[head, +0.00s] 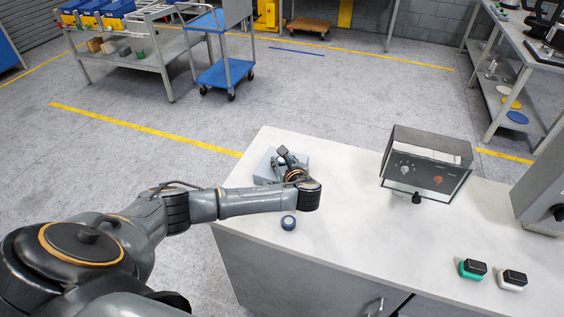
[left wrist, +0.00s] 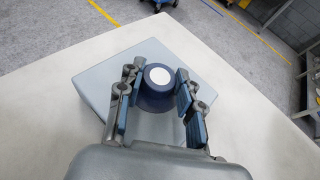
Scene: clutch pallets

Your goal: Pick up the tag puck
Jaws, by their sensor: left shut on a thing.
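The tag puck (left wrist: 157,82), dark blue with a white round top, is between the fingers of my left gripper (left wrist: 155,92) in the left wrist view. The fingers are shut on its sides. It is over a flat grey-blue block (left wrist: 92,88); I cannot tell whether it touches the block. In the head view my left gripper (head: 287,164) is low over that block (head: 263,168) at the counter's far left corner, and the held puck is hidden there. My right gripper is not in view.
Another dark blue round piece (head: 289,222) lies on the white counter (head: 340,235) beside my left wrist. A clear-sided control box (head: 427,165) stands to the right. Green (head: 472,268) and white (head: 513,280) black-topped pieces are near the front. The counter's middle is clear.

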